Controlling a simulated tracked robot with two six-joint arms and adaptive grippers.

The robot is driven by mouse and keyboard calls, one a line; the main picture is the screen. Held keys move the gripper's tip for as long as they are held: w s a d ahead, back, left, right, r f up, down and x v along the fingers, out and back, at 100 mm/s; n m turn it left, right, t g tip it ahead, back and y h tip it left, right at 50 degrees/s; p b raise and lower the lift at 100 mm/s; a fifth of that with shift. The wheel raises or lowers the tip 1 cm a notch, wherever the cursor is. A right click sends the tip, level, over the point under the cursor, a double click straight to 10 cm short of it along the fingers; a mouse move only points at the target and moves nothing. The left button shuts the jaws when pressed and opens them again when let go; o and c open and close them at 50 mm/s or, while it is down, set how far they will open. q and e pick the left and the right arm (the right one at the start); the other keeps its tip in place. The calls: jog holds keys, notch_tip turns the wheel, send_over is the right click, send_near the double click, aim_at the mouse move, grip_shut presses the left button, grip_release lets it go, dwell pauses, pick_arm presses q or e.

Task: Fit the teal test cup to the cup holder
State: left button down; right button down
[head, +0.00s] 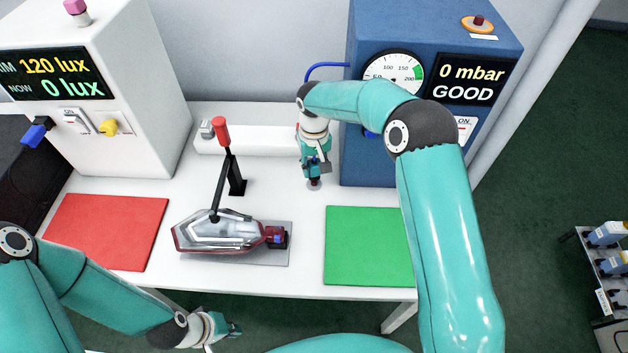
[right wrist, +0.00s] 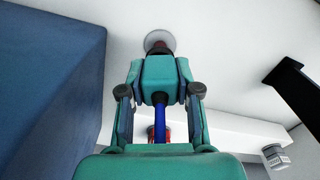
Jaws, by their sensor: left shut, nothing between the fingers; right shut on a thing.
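My right gripper (head: 315,168) is shut on the teal test cup, near the left side of the blue machine. In the right wrist view the cup's teal body (right wrist: 160,72) sits between the fingers, with a dark red end beyond it. That end lies over a pale round disc (right wrist: 153,36), which looks like the cup holder; the disc also shows in the head view (head: 314,187). I cannot tell whether the cup touches it or is just above. My left gripper (head: 236,330) is shut and empty, below the table's front edge.
A tail lamp (head: 215,234) lies on a grey plate under a black clamp with a red handle (head: 221,131). A red mat (head: 105,232) is at left, a green mat (head: 367,247) at right. The blue machine (head: 365,160) reads 0 mbar, GOOD. A blue hose (right wrist: 160,122) runs from the cup.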

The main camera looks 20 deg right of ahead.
jog(key=shift+f, duration=0.1)
jog(key=shift+f+b, duration=1.2)
jog(key=shift+f, duration=0.2)
jog(key=c, duration=0.7)
grip_release()
notch_tip(320, 180, up, 12)
jog(key=shift+f, duration=0.1)
